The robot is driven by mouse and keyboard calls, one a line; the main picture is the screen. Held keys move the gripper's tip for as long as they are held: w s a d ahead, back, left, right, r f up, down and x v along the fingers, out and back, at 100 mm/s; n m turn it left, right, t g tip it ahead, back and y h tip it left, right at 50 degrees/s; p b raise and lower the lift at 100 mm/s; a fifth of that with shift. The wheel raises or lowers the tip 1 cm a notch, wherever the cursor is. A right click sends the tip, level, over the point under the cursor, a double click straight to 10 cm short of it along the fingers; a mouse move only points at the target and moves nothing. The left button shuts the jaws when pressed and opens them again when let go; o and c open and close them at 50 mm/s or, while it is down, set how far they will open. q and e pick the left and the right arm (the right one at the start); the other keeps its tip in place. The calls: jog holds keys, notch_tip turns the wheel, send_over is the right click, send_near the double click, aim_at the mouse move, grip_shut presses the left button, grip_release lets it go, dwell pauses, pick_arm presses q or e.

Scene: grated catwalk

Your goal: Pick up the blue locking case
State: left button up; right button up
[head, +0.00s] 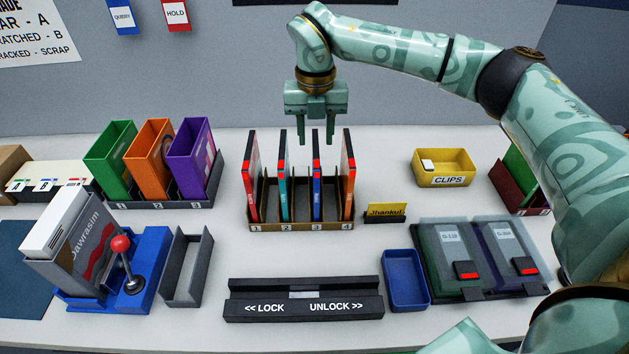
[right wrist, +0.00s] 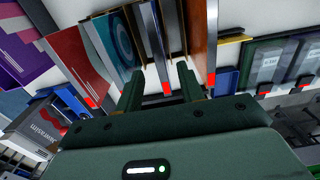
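A slim blue case (head: 316,190) with a black and red top end stands upright in slot 3 of a numbered rack (head: 300,227). It also shows in the right wrist view (right wrist: 152,45), its red tab towards my gripper. My right gripper (head: 316,140) is open and points down at the top of the blue case. In the right wrist view the two fingers (right wrist: 160,88) lie to either side of that case in the picture. I cannot tell whether they touch it. My left gripper is not in view.
Red (head: 250,180), teal (head: 283,180) and orange-brown (head: 347,180) cases stand close by in the same rack. A yellow clips bin (head: 470,172) is behind right. Two flat cases (head: 478,255), a blue tray (head: 404,285) and a black lock bar (head: 303,298) lie in front.

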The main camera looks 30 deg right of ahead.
aim_at(315, 149)
notch_tip(315, 149, down, 4)
jog(key=f, duration=0.1)
jog(key=f+b, duration=0.1)
jog(key=f, duration=0.3)
jog(key=shift+w+d+b, duration=0.2)
jog(key=shift+w+b, duration=0.15)
jog(key=shift+r, duration=0.15)
grip_shut()
